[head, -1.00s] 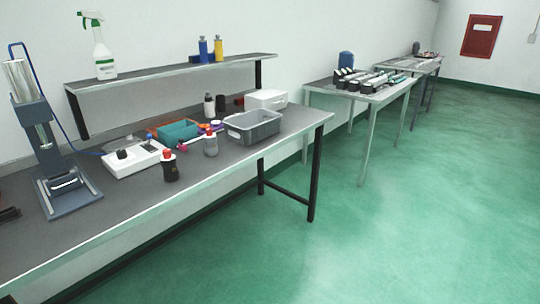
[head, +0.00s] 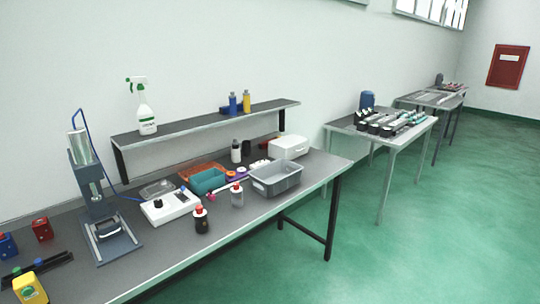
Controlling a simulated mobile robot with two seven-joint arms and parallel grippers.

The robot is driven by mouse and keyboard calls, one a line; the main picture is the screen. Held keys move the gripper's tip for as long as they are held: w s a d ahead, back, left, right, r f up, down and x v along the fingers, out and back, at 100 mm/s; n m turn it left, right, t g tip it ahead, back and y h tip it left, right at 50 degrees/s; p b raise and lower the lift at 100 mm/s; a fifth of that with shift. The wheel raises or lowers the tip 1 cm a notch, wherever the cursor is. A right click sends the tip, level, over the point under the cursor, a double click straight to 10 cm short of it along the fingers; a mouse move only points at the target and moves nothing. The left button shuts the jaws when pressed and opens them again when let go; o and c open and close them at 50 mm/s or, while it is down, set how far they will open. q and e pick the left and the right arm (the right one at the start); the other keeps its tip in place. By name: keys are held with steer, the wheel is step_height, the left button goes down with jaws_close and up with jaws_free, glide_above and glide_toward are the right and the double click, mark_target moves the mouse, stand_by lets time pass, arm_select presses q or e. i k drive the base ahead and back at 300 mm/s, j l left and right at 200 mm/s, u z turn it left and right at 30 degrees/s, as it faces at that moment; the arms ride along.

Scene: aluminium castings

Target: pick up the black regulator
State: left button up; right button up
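I cannot clearly pick out the black regulator in the head view. Several dark items show. Pieces with black ends (head: 374,127) lie in a row on the second table (head: 393,144). A black bottle with a red cap (head: 201,222) stands on the near workbench (head: 165,258), and a small dark cylinder (head: 246,149) stands at its back. They are too small to identify as a regulator. Neither of my grippers is in view.
The workbench holds a press (head: 99,205), a white device (head: 170,206), a teal bin (head: 207,181), a grey bin (head: 276,179) and a white box (head: 288,146). A shelf (head: 190,126) runs above it. The green floor (head: 400,250) at right is clear.

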mark_target(201, 225)
steer(key=i, duration=0.6)
steer(key=i+u, duration=0.45)
steer(key=i+l+u, duration=0.2)
steer(key=u, duration=0.25)
steer(key=i, duration=0.1)
